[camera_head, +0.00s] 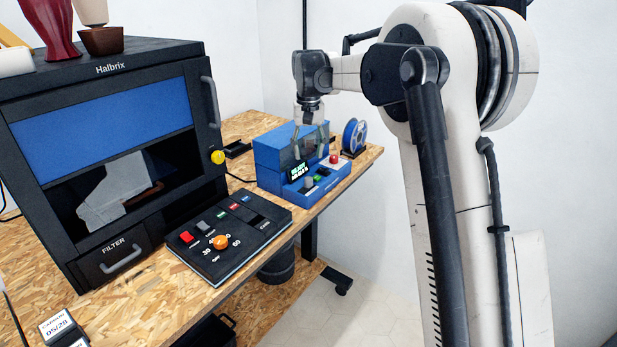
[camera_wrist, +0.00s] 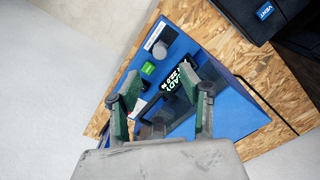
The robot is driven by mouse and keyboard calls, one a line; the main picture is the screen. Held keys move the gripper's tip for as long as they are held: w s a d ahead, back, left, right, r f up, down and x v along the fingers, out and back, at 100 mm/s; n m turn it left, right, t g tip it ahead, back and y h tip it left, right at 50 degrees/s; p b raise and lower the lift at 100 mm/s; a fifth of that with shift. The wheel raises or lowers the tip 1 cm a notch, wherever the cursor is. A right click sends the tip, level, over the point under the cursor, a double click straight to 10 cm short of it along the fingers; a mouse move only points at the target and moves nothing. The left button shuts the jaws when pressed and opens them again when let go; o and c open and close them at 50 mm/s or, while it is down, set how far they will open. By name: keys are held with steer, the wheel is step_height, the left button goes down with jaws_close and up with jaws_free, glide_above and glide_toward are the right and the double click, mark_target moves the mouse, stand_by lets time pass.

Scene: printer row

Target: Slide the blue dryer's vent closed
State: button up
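The blue dryer (camera_head: 272,155) stands at the far right end of the workbench. Its front panel has a lit display (camera_head: 300,171), a green button, a grey button and a red knob (camera_head: 334,158). My gripper (camera_head: 309,148) points down over the dryer, with its fingers apart. In the wrist view the open fingers (camera_wrist: 160,88) straddle the area by the display (camera_wrist: 183,85), with nothing held. The dryer's blue surface (camera_wrist: 238,115) shows there beyond one finger. I cannot make out the vent slider or its position; my gripper covers part of the dryer. I cannot tell whether the fingers touch it.
A black control panel (camera_head: 215,255) with coloured keys lies left of the dryer. A blue label reading VENT (camera_wrist: 264,11) sits on a dark box in the wrist view. A blue spool (camera_head: 354,135) stands right of the dryer. A large black Halbrix enclosure (camera_head: 110,72) fills the left.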

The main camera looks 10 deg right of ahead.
mark_target(308, 178)
step_height(308, 178, down, 9)
steer(key=shift+f+p, duration=0.15)
steer(key=shift+p, duration=0.35)
jaws_close()
